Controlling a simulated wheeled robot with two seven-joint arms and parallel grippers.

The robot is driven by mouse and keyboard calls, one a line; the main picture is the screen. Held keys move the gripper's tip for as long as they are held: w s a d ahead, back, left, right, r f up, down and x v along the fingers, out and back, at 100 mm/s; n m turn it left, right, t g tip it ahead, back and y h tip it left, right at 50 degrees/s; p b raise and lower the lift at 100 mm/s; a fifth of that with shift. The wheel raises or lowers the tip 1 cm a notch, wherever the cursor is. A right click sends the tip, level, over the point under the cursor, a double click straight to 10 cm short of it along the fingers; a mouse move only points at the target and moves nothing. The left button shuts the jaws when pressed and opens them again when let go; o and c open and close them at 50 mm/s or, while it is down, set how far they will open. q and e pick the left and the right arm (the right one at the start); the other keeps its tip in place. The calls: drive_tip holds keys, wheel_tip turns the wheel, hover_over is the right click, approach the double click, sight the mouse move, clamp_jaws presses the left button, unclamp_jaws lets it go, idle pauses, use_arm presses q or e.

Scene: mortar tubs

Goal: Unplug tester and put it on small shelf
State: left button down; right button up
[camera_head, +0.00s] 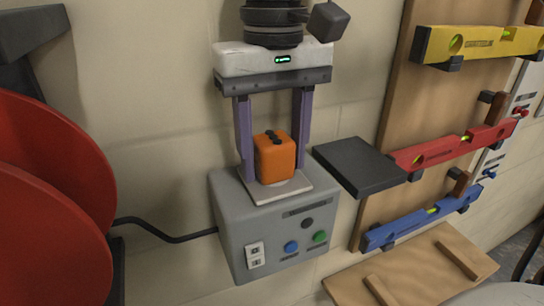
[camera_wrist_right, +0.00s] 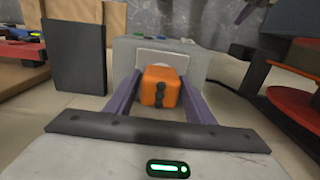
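The tester is an orange block (camera_head: 274,157) with dark spots on its face, seated at a light plate (camera_head: 276,187) on top of the grey wall box (camera_head: 262,230). It also shows in the right wrist view (camera_wrist_right: 161,86). My right gripper (camera_head: 275,172) points down at it, its purple fingers standing on either side of the block. The fingers look open, with narrow gaps beside the block. A small dark shelf (camera_head: 358,165) sticks out from the wall to the right of the box, its top bare; it also shows in the wrist view (camera_wrist_right: 78,58). My left gripper is out of view.
A red reel (camera_head: 50,200) stands at the left, and a black cable (camera_head: 165,233) runs to the box. Yellow (camera_head: 485,43), red (camera_head: 455,147) and blue (camera_head: 422,218) levels hang on a wooden board at the right. A wooden panel (camera_head: 410,268) lies below.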

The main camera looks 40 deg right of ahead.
sight(273, 138)
drive_tip(key=c, duration=1)
drive_tip(key=shift+r, duration=3)
drive_tip(key=shift+c, duration=0.2)
